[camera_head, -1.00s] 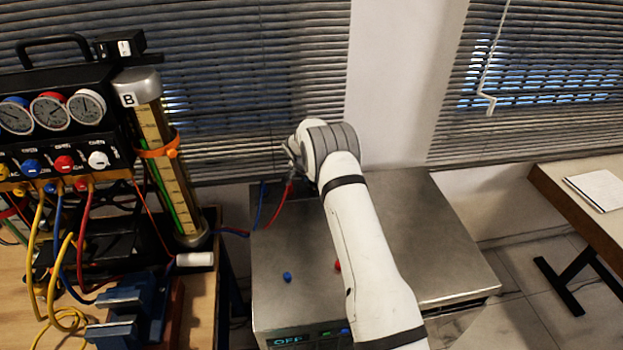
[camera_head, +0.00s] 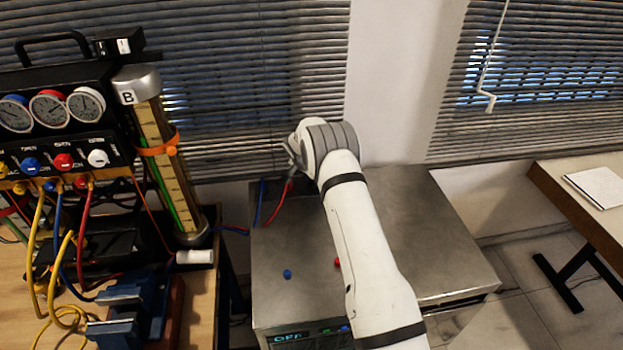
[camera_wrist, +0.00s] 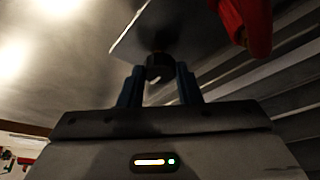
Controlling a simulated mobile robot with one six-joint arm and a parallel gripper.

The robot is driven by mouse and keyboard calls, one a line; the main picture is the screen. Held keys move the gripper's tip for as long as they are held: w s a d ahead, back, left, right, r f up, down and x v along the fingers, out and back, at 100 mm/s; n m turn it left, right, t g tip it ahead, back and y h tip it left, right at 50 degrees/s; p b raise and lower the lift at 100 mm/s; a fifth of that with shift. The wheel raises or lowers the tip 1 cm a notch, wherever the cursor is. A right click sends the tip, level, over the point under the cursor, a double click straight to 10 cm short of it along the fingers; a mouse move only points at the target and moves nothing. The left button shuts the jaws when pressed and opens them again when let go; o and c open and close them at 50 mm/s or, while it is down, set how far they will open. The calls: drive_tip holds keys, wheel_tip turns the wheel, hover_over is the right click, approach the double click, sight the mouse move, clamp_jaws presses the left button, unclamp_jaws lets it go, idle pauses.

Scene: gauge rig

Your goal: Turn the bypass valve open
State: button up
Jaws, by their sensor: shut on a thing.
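In the wrist view my gripper (camera_wrist: 158,85) has its two dark blue fingers closed on a dark round piece (camera_wrist: 158,68) under a grey flat plate (camera_wrist: 148,35). I cannot tell how far this piece is turned, or read any label on it. In the head view my arm reaches over the steel cabinet, and its end (camera_head: 291,150) is mostly hidden by my wrist, near the ends of a red and a blue hose. A gauge panel at the left carries blue (camera_head: 31,165), red (camera_head: 64,161) and white (camera_head: 98,158) knobs.
A red part (camera_wrist: 245,22) hangs close to the right of my fingers. The steel cabinet (camera_head: 415,240) has a bare top right of my arm. A glass column (camera_head: 165,165) and a blue vise (camera_head: 135,300) stand at the left. Blinds are close behind my wrist.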

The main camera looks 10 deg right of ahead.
drive_tip(key=shift+b, duration=0.35)
drive_tip(key=n+b, duration=0.2)
drive_tip(key=b, duration=0.1)
drive_tip(key=shift+d+f+n+t+y, duration=0.1)
drive_tip(key=shift+f+n+t+y, duration=0.2)
drive_tip(key=shift+t+y, duration=0.1)
drive_tip(key=n+b, duration=0.2)
drive_tip(key=n+y+b, duration=0.1)
drive_tip(key=n, duration=0.1)
drive_tip(key=shift+d+r+t+y+b, duration=0.1)
drive_tip(key=shift+r+t+y+b, duration=0.05)
drive_tip(key=shift+t+y+b, duration=0.2)
drive_tip(key=n+b, duration=0.1)
drive_tip(key=n, duration=0.1)
drive_tip(key=n+y+b, duration=0.1)
drive_tip(key=n+b, duration=0.1)
drive_tip(key=shift+d+y, duration=0.1)
drive_tip(key=shift+y, duration=0.15)
drive_tip(key=n+y+b, duration=0.1)
drive_tip(key=n+b, duration=0.2)
drive_tip(key=b, duration=0.1)
drive_tip(key=shift+d+n+b, duration=0.1)
drive_tip(key=shift+n+b, duration=0.2)
drive_tip(key=shift+r+n+g+y+b, duration=0.1)
drive_tip(key=shift+n+g+y+b, duration=0.65)
drive_tip(key=shift+n+b, duration=0.85)
drive_tip(key=shift+n, duration=0.4)
